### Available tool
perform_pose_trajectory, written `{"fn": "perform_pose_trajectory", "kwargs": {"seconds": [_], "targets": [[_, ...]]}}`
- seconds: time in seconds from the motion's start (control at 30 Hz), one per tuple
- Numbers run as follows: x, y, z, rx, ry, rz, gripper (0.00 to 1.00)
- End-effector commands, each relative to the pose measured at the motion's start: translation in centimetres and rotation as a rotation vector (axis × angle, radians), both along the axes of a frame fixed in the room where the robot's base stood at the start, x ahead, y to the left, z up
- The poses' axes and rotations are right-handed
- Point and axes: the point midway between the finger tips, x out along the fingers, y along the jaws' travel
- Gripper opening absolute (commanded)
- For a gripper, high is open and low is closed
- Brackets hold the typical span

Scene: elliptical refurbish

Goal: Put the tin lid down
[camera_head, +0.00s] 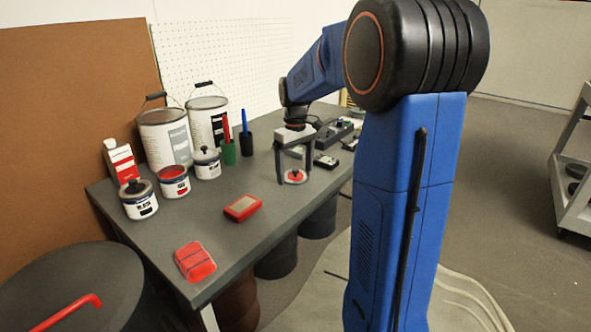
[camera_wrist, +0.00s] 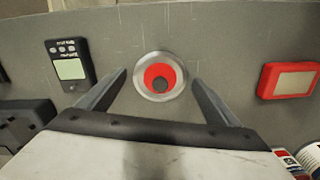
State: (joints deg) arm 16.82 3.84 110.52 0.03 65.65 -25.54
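The tin lid (camera_wrist: 148,88), a silvery disc with a red centre and dark knob, lies flat on the grey table (camera_wrist: 225,45) in the wrist view. In the head view the lid (camera_head: 295,180) shows below my gripper (camera_head: 295,171). My gripper (camera_wrist: 159,78) is open, with a finger on each side of the lid and a visible gap to both. The small tin with red showing at its top (camera_head: 173,184) stands left on the table, between a tin with a black-knobbed lid (camera_head: 139,202) and a tin with a pale lid (camera_head: 207,164).
Two large paint cans (camera_head: 165,140), a green cup (camera_head: 229,152) and a dark cup (camera_head: 246,145) stand behind. A handheld meter (camera_wrist: 70,62) lies beside the lid.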

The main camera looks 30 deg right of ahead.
Motion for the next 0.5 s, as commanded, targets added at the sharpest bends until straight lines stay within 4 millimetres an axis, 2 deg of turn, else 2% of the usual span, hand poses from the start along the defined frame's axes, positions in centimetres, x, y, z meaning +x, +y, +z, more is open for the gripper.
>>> {"fn": "perform_pose_trajectory", "kwargs": {"seconds": [0.27,0.37,0.5], "targets": [[0.1,0.0,0.8,-0.001,-0.002,0.000,0.85],[0.1,0.0,2.1,-0.001,-0.003,0.000,0.85],[0.1,0.0,4.8,-0.001,-0.004,0.000,0.85]]}}
